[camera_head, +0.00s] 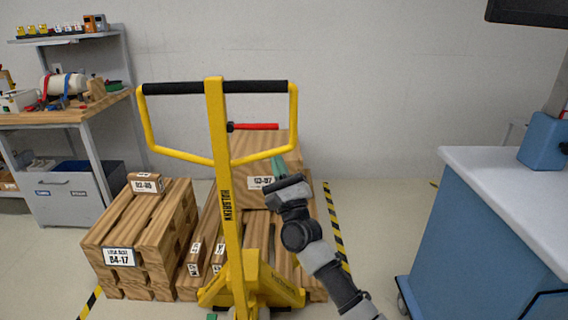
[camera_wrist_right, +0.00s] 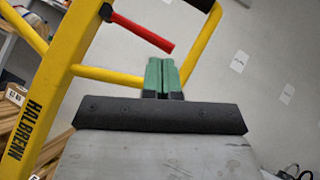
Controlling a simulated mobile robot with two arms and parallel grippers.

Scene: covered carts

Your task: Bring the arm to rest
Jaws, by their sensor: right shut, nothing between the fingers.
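My right arm reaches up from the bottom of the head view, and its gripper (camera_head: 279,165) is in front of the wooden crate, just right of the yellow pallet jack's (camera_head: 232,185) upright. In the right wrist view its green fingers (camera_wrist_right: 162,76) are together with nothing between them. The jack's red lever (camera_head: 255,127) is above the gripper in the head view and above the fingers in the wrist view (camera_wrist_right: 140,32). The fingers appear apart from the lever and the yellow handle.
A wooden crate (camera_head: 275,150) sits on the pallet behind the jack. Stacked wooden pallets (camera_head: 120,230) stand at left, near a workbench (camera_head: 70,115). A blue cart with a white top (camera_head: 500,180) stands at right. Floor is clear between the striped tape and this cart.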

